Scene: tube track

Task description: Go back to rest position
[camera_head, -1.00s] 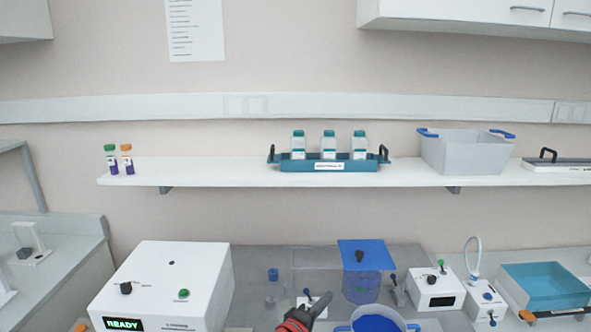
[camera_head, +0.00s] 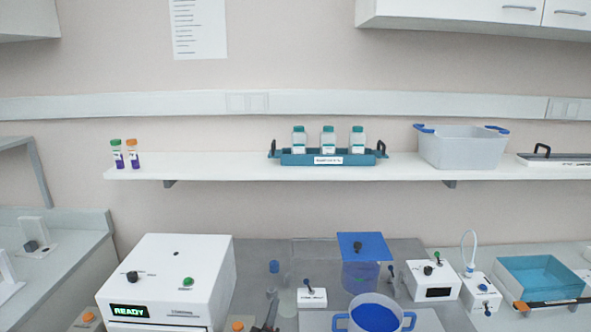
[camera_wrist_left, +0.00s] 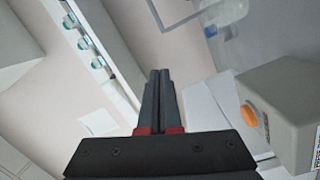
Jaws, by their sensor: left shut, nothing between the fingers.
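My left gripper (camera_head: 268,318) shows at the bottom edge of the head view, just left of centre, low over the bench. In the left wrist view its two dark fingers (camera_wrist_left: 160,75) lie together, shut with nothing between them. A box with an orange button (camera_wrist_left: 249,116) is to the right of the fingers in that view. My right gripper is in neither view.
A white machine reading READY (camera_head: 165,270) stands left of the gripper. A small white box with a knob (camera_head: 312,297) and a blue tub (camera_head: 374,317) are to its right. The shelf (camera_head: 230,173) behind holds a teal rack (camera_head: 325,157) of bottles.

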